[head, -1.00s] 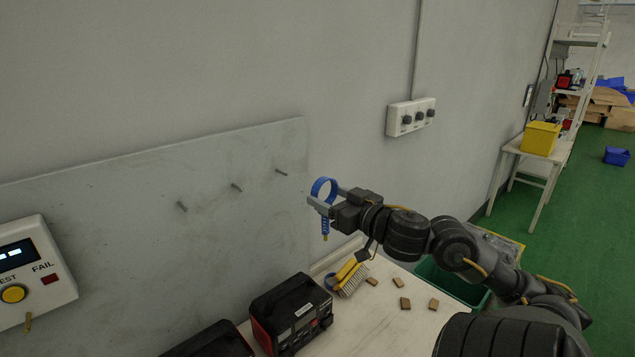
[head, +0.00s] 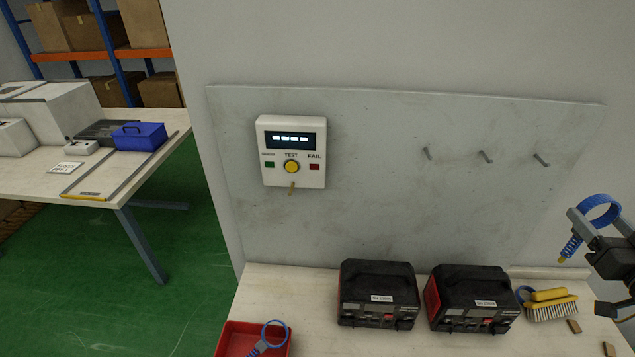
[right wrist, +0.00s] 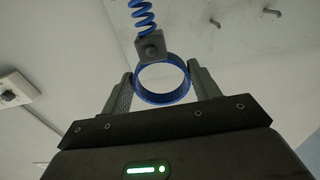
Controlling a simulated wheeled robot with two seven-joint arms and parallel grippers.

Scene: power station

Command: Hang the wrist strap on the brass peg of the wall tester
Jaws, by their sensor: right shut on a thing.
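The blue wrist strap (head: 600,199) has a ring band with a coiled cord hanging below it. My right gripper (head: 588,222) is shut on the band, in the air at the right edge of the head view. The right wrist view shows the band (right wrist: 162,99) between both fingers, with the coil running up from its grey snap. The white wall tester (head: 291,150) is on the grey panel, left of centre, well apart from the strap. Its brass peg (head: 291,189) sticks out at the lower edge and is bare. My left gripper is not in view.
Three bare grey pegs (head: 485,156) stick out of the panel between tester and gripper. Two black power units (head: 378,292) stand on the bench below. A red bin (head: 236,340) holds another blue strap. A yellow brush (head: 550,300) lies at the right.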

